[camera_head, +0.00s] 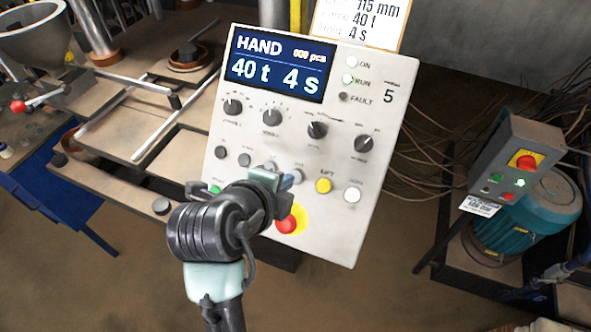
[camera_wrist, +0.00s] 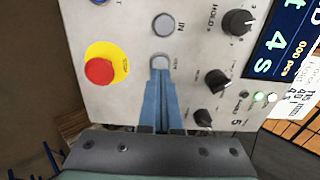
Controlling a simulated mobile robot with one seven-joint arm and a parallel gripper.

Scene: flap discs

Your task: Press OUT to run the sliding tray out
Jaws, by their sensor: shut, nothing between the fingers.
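The control panel (camera_head: 330,130) stands tilted in the middle of the head view. A grey round button (camera_wrist: 160,62) lies right at my fingertips in the wrist view; its small label is hard to read, and it seems to be OUT. The IN button (camera_wrist: 164,25) sits beside it, above it in that view. My gripper (camera_wrist: 161,85) is shut and empty, its tips over the lower edge of the first button; I cannot tell whether they touch. In the head view my gripper (camera_head: 284,181) hides part of the button row. I cannot clearly pick out the sliding tray.
A red emergency stop (camera_wrist: 99,70) on a yellow disc is close to my fingers. A yellow LIFT button (camera_head: 323,186) and a white button (camera_head: 352,195) lie to the right. The display (camera_head: 280,62) reads HAND, 40 t, 4 s. A teal motor (camera_head: 530,215) stands at right.

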